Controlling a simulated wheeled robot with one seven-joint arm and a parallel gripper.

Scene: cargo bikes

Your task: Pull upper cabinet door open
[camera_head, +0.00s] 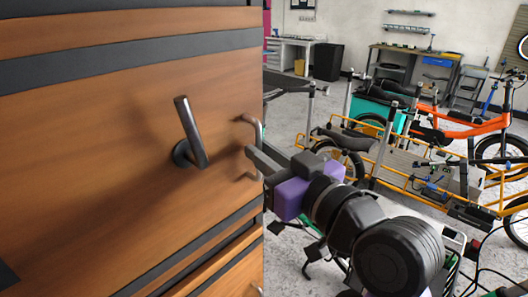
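The upper cabinet door (90,130) is a wood-brown panel with dark grey bands, filling the left half of the view. A dark lever handle (188,135) sticks out of it, tilted. A pale metal bow handle (258,132) sits at the panel's right edge. My gripper (254,160), with a purple body and dark fingers, reaches in from the lower right. Its fingertips are at the bow handle, overlapping its middle in the picture. Only one finger shows clearly, so I cannot tell whether it is around the handle or beside it. I see no clear gap at the panel's edge.
A lower wooden panel (232,268) lies below the door. To the right stand an orange cargo bike (465,122) and a yellow-framed one (395,180), close behind my arm. Workbenches (405,55) line the back wall. Some grey floor is free between them.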

